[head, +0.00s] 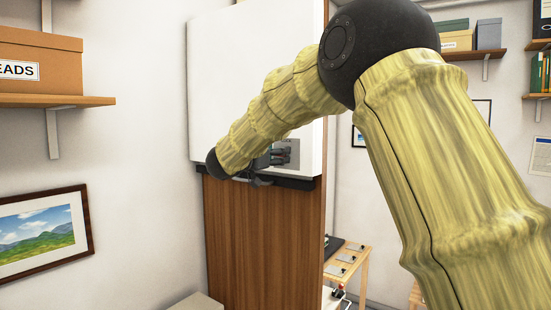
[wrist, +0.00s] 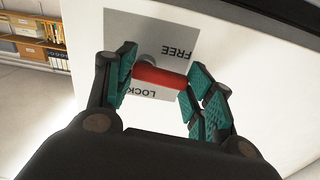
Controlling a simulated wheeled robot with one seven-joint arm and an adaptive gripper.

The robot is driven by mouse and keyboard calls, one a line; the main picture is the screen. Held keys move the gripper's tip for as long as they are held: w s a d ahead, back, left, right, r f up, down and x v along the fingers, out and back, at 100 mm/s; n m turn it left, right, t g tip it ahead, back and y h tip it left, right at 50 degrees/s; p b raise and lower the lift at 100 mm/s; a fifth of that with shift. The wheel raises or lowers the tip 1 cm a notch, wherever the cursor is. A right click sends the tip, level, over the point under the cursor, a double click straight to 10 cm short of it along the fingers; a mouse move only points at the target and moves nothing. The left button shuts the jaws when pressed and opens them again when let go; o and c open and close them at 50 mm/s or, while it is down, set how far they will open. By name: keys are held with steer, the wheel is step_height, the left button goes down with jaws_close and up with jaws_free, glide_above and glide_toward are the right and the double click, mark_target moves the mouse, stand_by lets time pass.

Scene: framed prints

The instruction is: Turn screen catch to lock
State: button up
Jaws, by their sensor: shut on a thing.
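The screen catch has a red lever (wrist: 160,76) on a grey plate (wrist: 180,38), with a round grey hub behind the lever. In the wrist view the plate reads FREE above and to the right of the lever and LOCK below it, both upside down. The lever lies nearly crosswise, between the two words. My gripper (wrist: 158,74) is shut on the red lever, with a teal-padded finger at each end of it. In the head view my gripper (head: 270,158) is beside the plate (head: 291,152), low on the white screen (head: 250,70); the lever is hidden there.
A dark bar (head: 300,183) runs along the screen's lower edge, above a brown wooden panel (head: 255,245). A shelf with a box (head: 38,60) and a framed landscape (head: 40,235) are on the left wall. A small wooden table (head: 350,262) stands at right.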

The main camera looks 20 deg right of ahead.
steer(key=shift+s+d+r+m+b, duration=0.2)
steer(key=shift+s+m+b, duration=0.05)
steer(key=shift+m+b, duration=2.85)
steer(key=shift+s+d+r+m+b, duration=0.25)
steer(key=shift+m+b, duration=2.3)
steer(key=shift+b, duration=1.05)
steer(key=shift+s+d+r+m+b, duration=0.2)
steer(key=shift+s+m+b, duration=0.05)
steer(key=shift+m+b, duration=2.85)
steer(key=shift+b, duration=0.3)
steer(key=o, duration=1)
steer(key=shift+o, duration=0.2)
steer(key=shift+a+r, duration=0.1)
steer(key=v, duration=1.2)
